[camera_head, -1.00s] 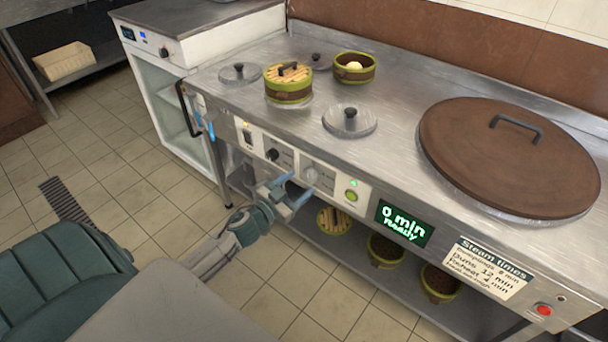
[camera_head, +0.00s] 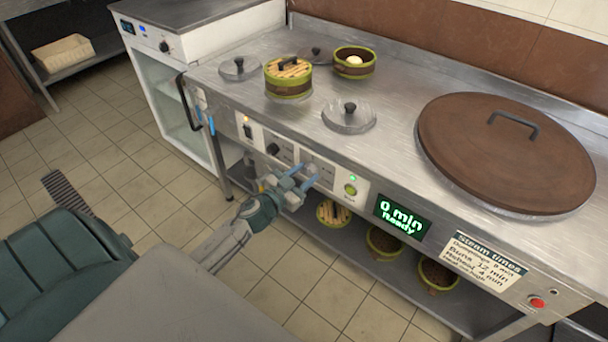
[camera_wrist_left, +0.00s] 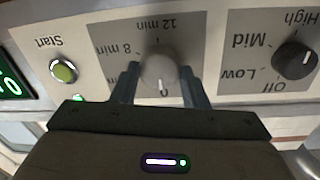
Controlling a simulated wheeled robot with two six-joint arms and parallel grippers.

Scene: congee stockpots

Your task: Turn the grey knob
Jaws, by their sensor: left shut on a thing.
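The grey knob (camera_wrist_left: 160,70) is a round dial on the steamer's front panel, with minute marks around it, in the left wrist view. Its white line points to the 0 mark. My left gripper (camera_wrist_left: 161,78) has one finger on each side of the knob and is shut on it. In the head view my left gripper (camera_head: 301,176) is at the panel and hides the knob. The display (camera_head: 403,221) reads "0 min Ready". My right gripper is not in view.
Beside the grey knob are a black Off-Low-Mid-High knob (camera_wrist_left: 296,60) and a green Start button (camera_wrist_left: 63,71). The steel counter (camera_head: 395,95) above carries steamer baskets (camera_head: 288,80) and a large brown lid (camera_head: 505,150). More baskets stand on the shelf below.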

